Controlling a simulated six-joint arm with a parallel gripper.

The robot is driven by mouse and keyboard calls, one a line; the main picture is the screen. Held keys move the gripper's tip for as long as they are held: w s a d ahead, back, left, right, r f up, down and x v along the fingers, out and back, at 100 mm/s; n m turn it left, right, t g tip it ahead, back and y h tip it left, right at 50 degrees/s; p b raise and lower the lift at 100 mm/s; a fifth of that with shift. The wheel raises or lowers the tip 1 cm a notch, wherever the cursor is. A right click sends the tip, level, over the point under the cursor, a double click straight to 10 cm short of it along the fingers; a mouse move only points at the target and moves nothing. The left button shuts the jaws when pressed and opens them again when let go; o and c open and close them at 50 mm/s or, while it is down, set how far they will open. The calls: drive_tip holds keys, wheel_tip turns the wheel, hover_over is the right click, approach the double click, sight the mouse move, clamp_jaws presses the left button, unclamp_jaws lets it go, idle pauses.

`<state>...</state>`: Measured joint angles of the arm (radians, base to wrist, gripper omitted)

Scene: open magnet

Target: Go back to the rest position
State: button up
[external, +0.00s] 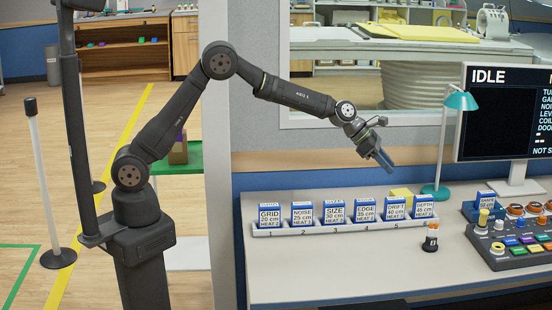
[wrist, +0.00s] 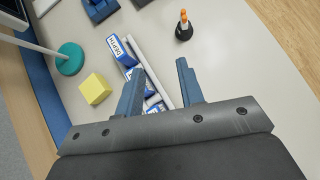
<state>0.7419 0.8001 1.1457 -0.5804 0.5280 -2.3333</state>
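My gripper (external: 386,165) hangs in the air above the right half of the card rack, pointing down and to the right in the external view. In the wrist view my gripper (wrist: 160,66) has its two blue-grey fingers spread apart with nothing held between them. The white rack (external: 290,232) stands on the desk below, holding a row of blue-and-white cards, including DEPTH (external: 425,207) at its right end. The DEPTH card also shows in the wrist view (wrist: 122,50), near the left finger. Other cards there are partly hidden by the fingers.
A yellow block (wrist: 95,89) lies behind the rack. A teal lamp (external: 460,101) stands beside the monitor (external: 505,115). A button console (external: 520,240) is at far right. A window frame (external: 284,60) stands behind my arm.

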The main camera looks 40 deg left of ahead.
drive_tip(key=w+a+r, duration=0.1)
drive_tip(key=a+r, duration=0.1)
drive_tip(key=a, duration=0.7)
drive_tip(key=shift+w+r, duration=0.25)
drive_tip(key=s+d+f, duration=0.2)
drive_tip(key=d+f, duration=0.1)
drive_tip(key=d, duration=0.7)
drive_tip(key=s+d+f, duration=0.2)
drive_tip(key=s+d, duration=0.1)
drive_tip(key=d, duration=0.7)
drive_tip(key=shift+s+f, duration=0.35)
drive_tip(key=shift+f, duration=0.05)
drive_tip(key=shift+a, duration=0.1)
